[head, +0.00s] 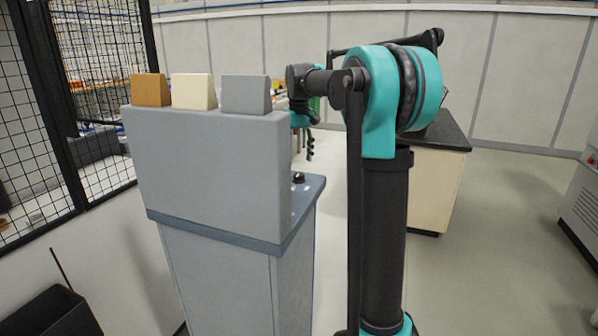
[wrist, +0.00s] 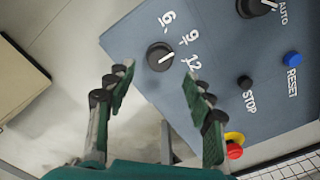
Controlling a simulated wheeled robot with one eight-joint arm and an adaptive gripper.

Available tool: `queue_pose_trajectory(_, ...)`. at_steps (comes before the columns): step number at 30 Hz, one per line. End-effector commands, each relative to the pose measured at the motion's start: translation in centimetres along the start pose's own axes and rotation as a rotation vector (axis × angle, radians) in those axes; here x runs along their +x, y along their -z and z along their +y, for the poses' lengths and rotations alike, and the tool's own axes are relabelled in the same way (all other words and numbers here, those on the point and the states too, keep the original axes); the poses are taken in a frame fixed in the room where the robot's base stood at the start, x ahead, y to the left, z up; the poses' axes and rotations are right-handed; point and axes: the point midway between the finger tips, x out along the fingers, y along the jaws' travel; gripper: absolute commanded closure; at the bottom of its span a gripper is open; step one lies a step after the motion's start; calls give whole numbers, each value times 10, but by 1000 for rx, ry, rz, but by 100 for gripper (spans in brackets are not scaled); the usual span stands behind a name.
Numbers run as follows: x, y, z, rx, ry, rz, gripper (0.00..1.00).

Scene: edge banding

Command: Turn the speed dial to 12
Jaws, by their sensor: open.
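The speed dial (wrist: 160,56) is a round black knob with a white pointer line on the blue-grey panel (wrist: 225,75). The numbers 6, 9 and 12 are printed around its upper and right side. The pointer slants up and right, roughly toward the 9. My gripper (wrist: 157,80) is open and empty, its two green fingers spread on either side below the dial, apart from it in the picture. In the head view my gripper (head: 309,145) hangs behind the grey cabinet (head: 210,165), above the panel, where a black knob (head: 298,178) partly shows.
The panel also holds an AUTO selector (wrist: 257,5), a blue RESET button (wrist: 292,58), a black STOP button (wrist: 245,82) and a red emergency button (wrist: 235,150). Three coloured blocks (head: 193,92) stand on the cabinet top. A dark-topped bench (head: 437,180) stands behind my arm.

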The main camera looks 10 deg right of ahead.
Motion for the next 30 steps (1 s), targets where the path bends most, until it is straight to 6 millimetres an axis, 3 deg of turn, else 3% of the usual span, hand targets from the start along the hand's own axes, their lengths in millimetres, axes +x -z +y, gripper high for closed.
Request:
queue_pose_trajectory(3,22,0,0,0,0,0,47)
queue_pose_trajectory(9,47,0,0,0,0,0,47)
queue_pose_trajectory(22,56,0,0,0,0,0,47)
queue_pose_trajectory(30,56,0,0,0,0,0,79)
